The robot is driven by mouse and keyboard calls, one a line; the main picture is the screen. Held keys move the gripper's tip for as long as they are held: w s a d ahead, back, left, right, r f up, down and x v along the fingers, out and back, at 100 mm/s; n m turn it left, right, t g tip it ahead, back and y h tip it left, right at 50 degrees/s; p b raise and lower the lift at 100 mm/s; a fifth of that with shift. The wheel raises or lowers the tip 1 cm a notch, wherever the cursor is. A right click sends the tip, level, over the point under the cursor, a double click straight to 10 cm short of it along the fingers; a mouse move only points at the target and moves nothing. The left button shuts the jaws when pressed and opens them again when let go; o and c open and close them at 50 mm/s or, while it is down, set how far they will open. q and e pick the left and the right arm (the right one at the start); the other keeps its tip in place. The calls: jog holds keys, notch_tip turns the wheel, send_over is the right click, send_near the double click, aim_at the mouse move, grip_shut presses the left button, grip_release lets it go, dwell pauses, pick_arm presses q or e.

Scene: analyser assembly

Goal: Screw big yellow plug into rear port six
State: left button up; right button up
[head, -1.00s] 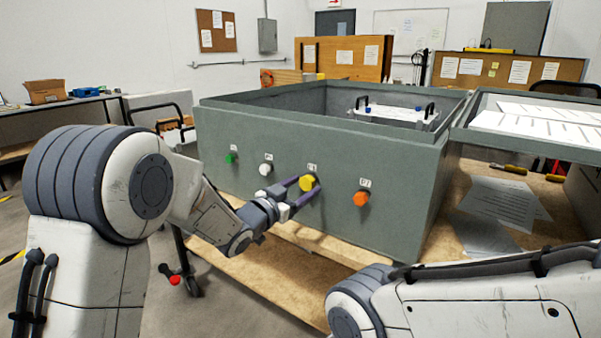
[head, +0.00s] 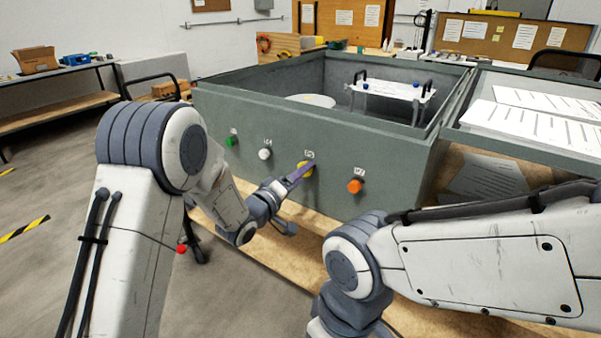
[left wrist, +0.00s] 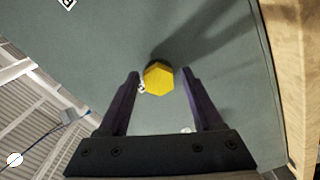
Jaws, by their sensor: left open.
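The big yellow plug (head: 308,172) sits in the front face of the grey-green analyser box (head: 400,190), under a small label too blurred to read. In the left wrist view, its hexagonal yellow head (left wrist: 158,78) lies between my two purple fingers, with a gap on each side. My left gripper (left wrist: 158,84) is open around the plug and not touching it. In the head view a purple finger of this gripper crosses part of the plug. My right arm shows at lower right; its gripper is out of view.
A green plug (head: 231,140) and a white plug (head: 265,154) are left of the yellow one; an orange plug (head: 355,187) is to its right. A wooden shelf edge (head: 300,218) runs below the face. A white rack (head: 395,90) stands inside the open-topped box.

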pick_arm(q)
grip_shut()
jog(key=m+b, duration=0.7)
jog(key=m, duration=0.2)
jog(key=m+b, duration=0.7)
jog(key=m, duration=0.1)
jog(key=a+m+b, duration=0.1)
jog(key=m+b, duration=0.7)
jog(key=m, duration=0.1)
jog(key=shift+w+r+m, duration=0.3)
jog(key=shift+w+r, duration=0.05)
jog(key=shift+r, duration=0.05)
